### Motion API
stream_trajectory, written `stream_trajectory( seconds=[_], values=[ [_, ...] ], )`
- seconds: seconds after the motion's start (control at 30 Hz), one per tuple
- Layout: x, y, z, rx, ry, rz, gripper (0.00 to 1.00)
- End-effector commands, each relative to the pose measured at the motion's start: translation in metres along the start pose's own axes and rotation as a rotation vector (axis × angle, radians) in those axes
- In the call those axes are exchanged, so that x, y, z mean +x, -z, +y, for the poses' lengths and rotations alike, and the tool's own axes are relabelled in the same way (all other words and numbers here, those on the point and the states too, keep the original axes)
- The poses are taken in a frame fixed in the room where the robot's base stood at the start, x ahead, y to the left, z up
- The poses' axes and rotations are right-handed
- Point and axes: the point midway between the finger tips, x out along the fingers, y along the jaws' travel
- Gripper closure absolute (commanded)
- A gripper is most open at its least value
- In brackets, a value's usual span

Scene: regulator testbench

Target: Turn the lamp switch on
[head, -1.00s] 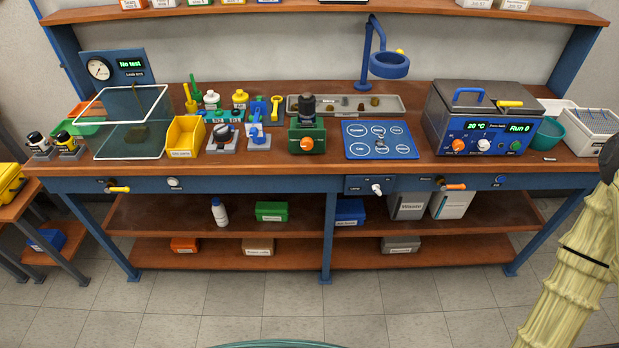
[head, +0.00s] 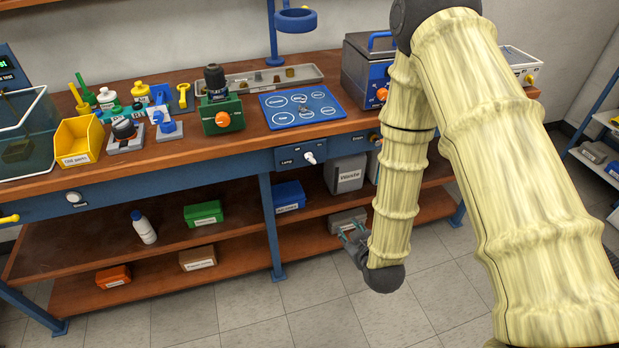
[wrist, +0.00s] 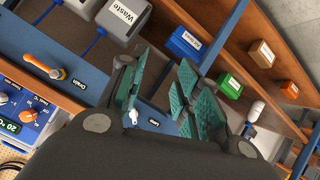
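The lamp switch (head: 309,157) is a small white lever on a blue-grey panel labelled "Lamp" (head: 287,160), on the bench's front edge. Whether it stands at on or off is too small to tell. In the wrist view the white lever (wrist: 133,117) shows beside the finger on the left, partly hidden by it. The ring lamp (head: 295,20) is blue, on a post at the back of the bench; no glow is visible. My gripper (head: 350,236) is low in front of the bench, below and right of the switch, apart from it. Its teal-padded fingers (wrist: 168,88) are spread and empty.
An orange drain handle (wrist: 45,67) is on the same front rail. Below are shelves with a waste box (head: 346,175), a blue box (head: 288,197) and a green box (head: 203,213). Floor in front of the bench is clear.

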Motion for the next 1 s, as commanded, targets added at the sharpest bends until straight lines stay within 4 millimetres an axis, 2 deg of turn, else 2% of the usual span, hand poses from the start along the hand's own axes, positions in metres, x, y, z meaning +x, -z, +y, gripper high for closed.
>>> stream_trajectory(
  seconds=[0.03,0.13,0.3,0.4,0.67,1.0],
  values=[
    [0.019,0.014,-0.003,-0.046,-0.023,0.08,0.67],
    [0.034,0.056,-0.002,-0.137,-0.074,0.227,0.67],
    [0.042,0.112,-0.002,-0.25,-0.154,0.412,0.67],
    [0.042,0.132,-0.002,-0.288,-0.187,0.476,0.67],
    [0.048,0.152,0.0,-0.314,-0.211,0.52,0.67],
    [0.092,0.178,0.006,-0.311,-0.21,0.518,0.67]
  ],
)
